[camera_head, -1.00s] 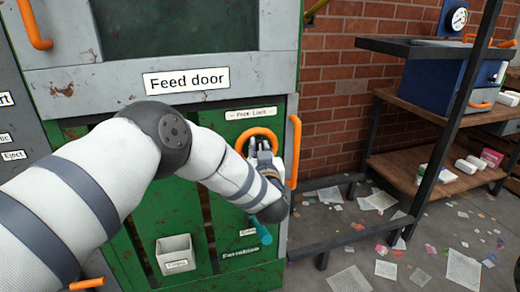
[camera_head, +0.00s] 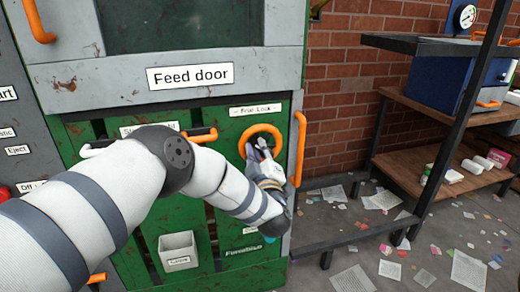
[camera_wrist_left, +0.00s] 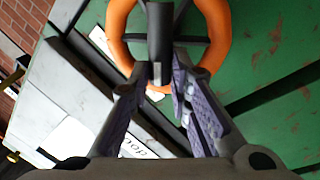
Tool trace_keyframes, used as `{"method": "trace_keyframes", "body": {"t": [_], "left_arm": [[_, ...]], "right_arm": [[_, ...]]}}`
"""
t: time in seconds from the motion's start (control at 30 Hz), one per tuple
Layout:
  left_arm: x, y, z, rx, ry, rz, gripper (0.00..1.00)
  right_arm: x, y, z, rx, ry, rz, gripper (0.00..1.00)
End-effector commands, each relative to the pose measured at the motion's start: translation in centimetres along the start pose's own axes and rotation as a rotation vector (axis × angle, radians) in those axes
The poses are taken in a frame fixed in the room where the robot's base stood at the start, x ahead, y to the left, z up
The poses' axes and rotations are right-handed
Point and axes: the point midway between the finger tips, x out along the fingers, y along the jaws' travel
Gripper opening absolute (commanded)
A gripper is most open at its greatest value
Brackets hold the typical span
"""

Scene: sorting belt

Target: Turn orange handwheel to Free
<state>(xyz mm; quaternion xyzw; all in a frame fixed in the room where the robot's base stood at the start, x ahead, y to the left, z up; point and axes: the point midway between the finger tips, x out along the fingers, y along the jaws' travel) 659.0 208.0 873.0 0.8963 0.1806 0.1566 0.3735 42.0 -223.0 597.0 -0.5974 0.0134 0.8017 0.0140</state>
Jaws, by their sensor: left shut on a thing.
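The orange handwheel (camera_head: 262,126) is on the green machine front, right of centre, under a small label reading "Free" and "Lock" (camera_head: 255,110). Its ring also shows in the left wrist view (camera_wrist_left: 118,30), with dark spokes across it. My left gripper (camera_head: 259,150) is at the wheel, tilted, its fingers reaching into the lower left of the ring. In the left wrist view its fingers (camera_wrist_left: 158,84) close around a dark grey post that stands out in front of the wheel. The pointer position of the wheel cannot be told. My right gripper is not in view.
An orange vertical handle (camera_head: 298,150) stands close right of the wheel. A small grey bin (camera_head: 178,251) and another orange handle (camera_head: 202,135) are left of the gripper. A shelf rack (camera_head: 425,170) is at right, with papers on the floor.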

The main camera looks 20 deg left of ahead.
Motion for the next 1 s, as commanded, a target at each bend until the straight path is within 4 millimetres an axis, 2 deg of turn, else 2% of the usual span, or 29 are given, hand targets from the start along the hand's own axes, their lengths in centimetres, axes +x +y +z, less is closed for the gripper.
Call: {"method": "trace_keyframes", "body": {"t": [0.1, 0.6, 1.0], "left_arm": [[-0.2, -0.7, 0.5, -0.106, 0.015, -0.006, 0.00], [-0.4, -1.4, 1.0, -0.529, 0.099, -0.006, 0.00], [-0.4, -1.5, 1.2, -0.707, 0.135, -0.004, 0.00]], "right_arm": [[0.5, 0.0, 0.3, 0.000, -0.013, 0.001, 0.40], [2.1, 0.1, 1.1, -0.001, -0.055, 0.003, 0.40], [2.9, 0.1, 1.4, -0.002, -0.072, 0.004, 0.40]]}}
